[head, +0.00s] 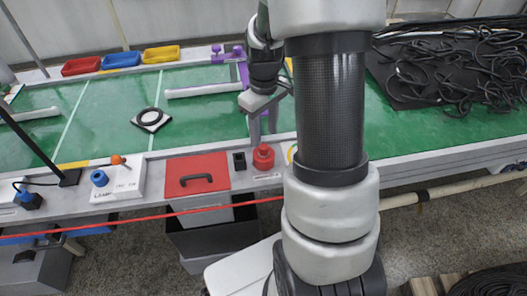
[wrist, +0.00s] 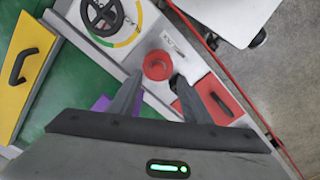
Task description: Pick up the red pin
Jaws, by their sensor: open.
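The red pin (head: 263,157) appears as a short, round red piece standing on the grey front ledge of the bench. It also shows in the wrist view (wrist: 158,66), seen from above as a red round top with a darker hollow middle. My gripper (head: 264,128) is open and empty, pointing down just behind and above the pin in the head view. In the wrist view its two fingertips (wrist: 159,80) are apart, with the pin visible between and beyond them. I cannot tell the exact height gap. Nothing hides the pin's top.
A red lid with a black handle (head: 197,180) and a small black block (head: 239,161) lie left of the pin. A purple fixture (head: 240,68) stands behind my gripper. A red cord (head: 130,222) runs along the front. Black hoses (head: 455,70) heap at right.

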